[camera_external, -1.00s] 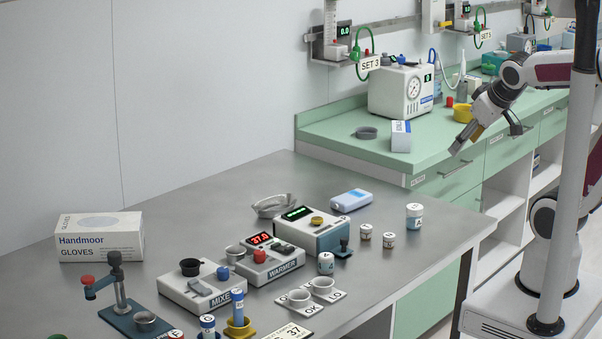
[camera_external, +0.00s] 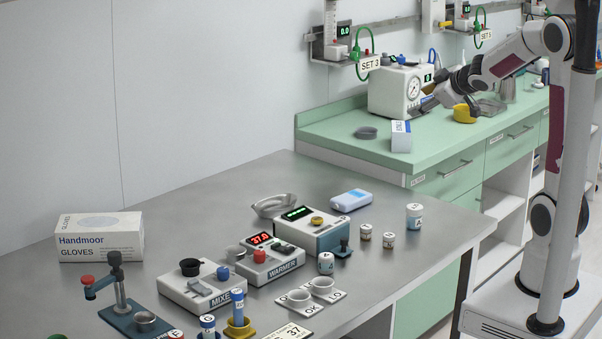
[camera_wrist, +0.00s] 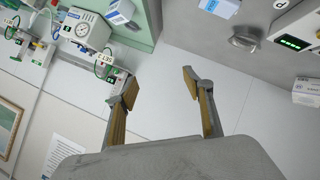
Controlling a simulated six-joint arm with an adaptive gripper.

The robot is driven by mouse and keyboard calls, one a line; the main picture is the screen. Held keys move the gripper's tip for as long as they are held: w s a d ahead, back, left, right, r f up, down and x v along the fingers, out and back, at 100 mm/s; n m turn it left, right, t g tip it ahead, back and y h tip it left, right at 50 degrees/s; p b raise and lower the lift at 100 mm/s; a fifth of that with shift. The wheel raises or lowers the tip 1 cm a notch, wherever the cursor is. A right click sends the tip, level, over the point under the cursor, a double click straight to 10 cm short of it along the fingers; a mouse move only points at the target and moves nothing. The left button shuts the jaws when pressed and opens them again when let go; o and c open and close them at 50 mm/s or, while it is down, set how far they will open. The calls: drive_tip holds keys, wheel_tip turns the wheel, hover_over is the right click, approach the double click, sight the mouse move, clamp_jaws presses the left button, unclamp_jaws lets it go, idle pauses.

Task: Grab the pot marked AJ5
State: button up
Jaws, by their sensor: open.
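Several small white lidded pots stand on the grey steel table. A larger one with a blue-green label (camera_external: 414,216) is at the right. Two small ones, a left one (camera_external: 365,232) and a right one (camera_external: 389,240), stand close together near it. Another pot with a teal mark (camera_external: 325,263) is beside the warmer. I cannot read AJ5 on any of them. My gripper (camera_external: 424,106) is over the green counter, far from these pots. In the wrist view my gripper (camera_wrist: 158,80) is open, with nothing between its fingers.
A gauge machine (camera_external: 396,92) and a white-blue box (camera_external: 401,137) stand on the counter near my gripper. The mixer (camera_external: 205,291), warmer (camera_external: 270,266) and glove box (camera_external: 100,237) occupy the table.

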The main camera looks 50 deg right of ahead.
drive_tip(key=w+d+f+n+y, duration=0.2)
drive_tip(key=w+f+n+y, duration=0.1)
drive_tip(key=w+f, duration=0.25)
drive_tip(key=n+g+y, duration=0.4)
drive_tip(key=y, duration=0.7)
approach(414, 217)
drive_tip(key=w, duration=0.3)
drive_tip(key=shift+w+d, duration=0.15)
drive_tip(key=shift+d, duration=0.1)
drive_tip(key=shift+s+a+f+y, duration=0.1)
drive_tip(key=shift+s+f+y, duration=0.25)
drive_tip(key=shift+s, duration=0.2)
drive_tip(key=shift+w+a, duration=0.1)
drive_tip(key=shift+x, duration=1.2)
